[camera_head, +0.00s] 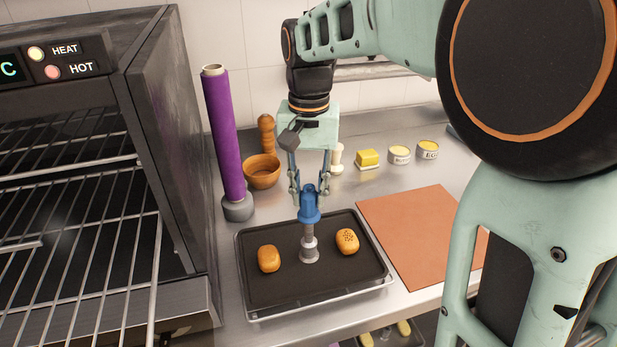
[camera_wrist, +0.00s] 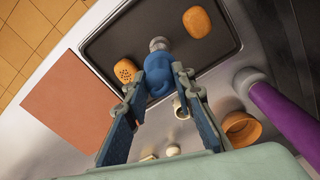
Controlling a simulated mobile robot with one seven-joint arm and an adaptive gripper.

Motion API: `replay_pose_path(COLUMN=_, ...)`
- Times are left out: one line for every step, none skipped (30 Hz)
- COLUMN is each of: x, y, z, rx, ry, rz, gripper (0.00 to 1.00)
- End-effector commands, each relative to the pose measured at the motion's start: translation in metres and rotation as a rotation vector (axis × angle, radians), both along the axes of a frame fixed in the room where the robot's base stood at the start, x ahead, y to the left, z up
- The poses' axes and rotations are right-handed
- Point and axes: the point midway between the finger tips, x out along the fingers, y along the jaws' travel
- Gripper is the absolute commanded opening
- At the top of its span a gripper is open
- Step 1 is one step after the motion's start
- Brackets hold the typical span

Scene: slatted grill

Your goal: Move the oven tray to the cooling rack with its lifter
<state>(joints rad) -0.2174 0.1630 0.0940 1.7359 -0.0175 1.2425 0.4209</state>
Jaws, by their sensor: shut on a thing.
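The oven tray (camera_head: 262,287) is dark and shallow and lies flat on the steel counter, with two brown bread rolls (camera_head: 268,258) (camera_head: 347,241) on it. A pale metal frame (camera_head: 330,305), perhaps the cooling rack, shows along its front edge. The lifter (camera_head: 309,212) has a blue handle and a grey stem, and stands upright at the tray's middle. My gripper (camera_head: 309,188) is shut on the blue handle from above. In the wrist view, the blue handle (camera_wrist: 158,84) sits between the fingers, with the tray (camera_wrist: 108,40) beyond; whether stem and tray are locked together is unclear.
The open oven with wire shelves (camera_head: 80,240) stands at left. A purple roll on a holder (camera_head: 222,135) and a wooden bowl (camera_head: 262,171) stand behind the tray. A terracotta board (camera_head: 420,230) lies close right.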

Motion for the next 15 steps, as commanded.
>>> replay_pose_path(x=-0.0003, y=-0.0002, z=-0.0009, rx=-0.001, ry=0.002, rz=0.004, gripper=0.0)
replay_pose_path(x=-0.0003, y=-0.0002, z=-0.0011, rx=-0.001, ry=0.002, rz=0.005, gripper=0.0)
replay_pose_path(x=-0.0003, y=-0.0002, z=-0.0012, rx=-0.001, ry=0.002, rz=0.004, gripper=0.0)
replay_pose_path(x=-0.0003, y=-0.0002, z=-0.0012, rx=-0.001, ry=0.002, rz=0.004, gripper=0.0)
replay_pose_path(x=-0.0003, y=-0.0002, z=-0.0012, rx=-0.001, ry=0.002, rz=0.004, gripper=0.0)
replay_pose_path(x=-0.0004, y=-0.0002, z=-0.0013, rx=-0.001, ry=0.002, rz=0.003, gripper=0.0)
replay_pose_path(x=-0.0004, y=-0.0003, z=-0.0013, rx=-0.001, ry=0.002, rz=0.004, gripper=0.0)
replay_pose_path(x=-0.0004, y=-0.0003, z=-0.0011, rx=-0.001, ry=0.002, rz=0.007, gripper=0.0)
replay_pose_path(x=-0.0005, y=-0.0003, z=-0.0008, rx=-0.001, ry=0.002, rz=0.02, gripper=0.0)
replay_pose_path(x=-0.0005, y=-0.0004, z=-0.0005, rx=-0.001, ry=0.003, rz=0.038, gripper=0.0)
replay_pose_path(x=-0.0007, y=-0.0005, z=-0.0002, rx=-0.001, ry=0.003, rz=0.061, gripper=0.0)
replay_pose_path(x=-0.0008, y=-0.0007, z=0.0001, rx=-0.002, ry=0.003, rz=0.099, gripper=0.0)
replay_pose_path(x=-0.0009, y=-0.0007, z=0.0001, rx=-0.002, ry=0.004, rz=0.13, gripper=0.0)
replay_pose_path(x=-0.0009, y=-0.0007, z=0.0001, rx=-0.002, ry=0.004, rz=0.159, gripper=0.0)
replay_pose_path(x=-0.0009, y=-0.0006, z=0.0, rx=-0.001, ry=0.003, rz=0.197, gripper=0.0)
